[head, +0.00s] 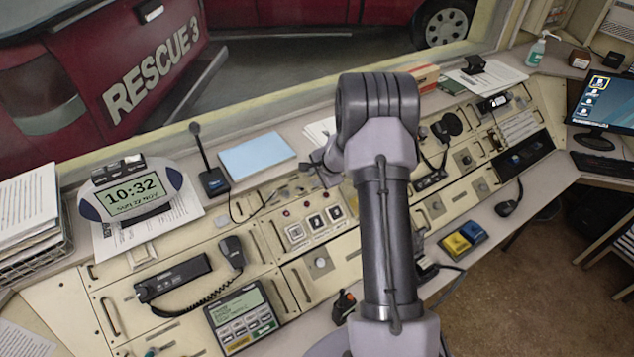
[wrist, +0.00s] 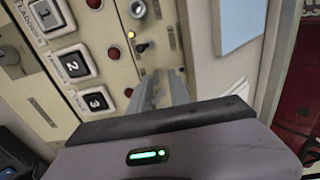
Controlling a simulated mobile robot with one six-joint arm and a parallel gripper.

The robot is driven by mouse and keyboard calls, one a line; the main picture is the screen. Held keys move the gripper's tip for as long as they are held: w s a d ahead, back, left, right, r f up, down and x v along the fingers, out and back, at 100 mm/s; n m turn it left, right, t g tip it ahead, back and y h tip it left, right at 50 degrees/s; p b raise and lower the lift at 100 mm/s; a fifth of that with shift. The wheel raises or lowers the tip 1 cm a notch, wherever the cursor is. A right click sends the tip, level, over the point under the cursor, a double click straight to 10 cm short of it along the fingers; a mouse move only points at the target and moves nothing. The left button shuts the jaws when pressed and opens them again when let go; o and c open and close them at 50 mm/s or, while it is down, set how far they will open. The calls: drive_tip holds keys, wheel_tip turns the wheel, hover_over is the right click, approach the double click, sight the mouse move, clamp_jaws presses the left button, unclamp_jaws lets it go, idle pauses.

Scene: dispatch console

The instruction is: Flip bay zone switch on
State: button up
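A small panel on the console holds a toggle switch (wrist: 142,47) with a dark lever, in the wrist view. An amber light (wrist: 131,34) glows beside it. Its label is not readable, and I cannot tell which way the lever is set. My gripper (wrist: 164,74) is just below the toggle in that picture, its two grey fingers slightly apart with nothing visible between them. The fingers appear apart from the lever. In the head view my gripper (head: 322,164) is over the back of the console, partly hidden by my arm; the toggle is not clear there.
Numbered square buttons (wrist: 73,66) and red round buttons (wrist: 129,92) lie left of the fingers in the wrist view. A blue pad (head: 257,156), a desk microphone (head: 213,180) and a clock (head: 132,195) stand along the back ledge. A radio handset (head: 232,252) lies in front.

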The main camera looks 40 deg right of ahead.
drive_tip(key=shift+w, duration=0.2)
drive_tip(key=v, duration=0.6)
idle(0.4)
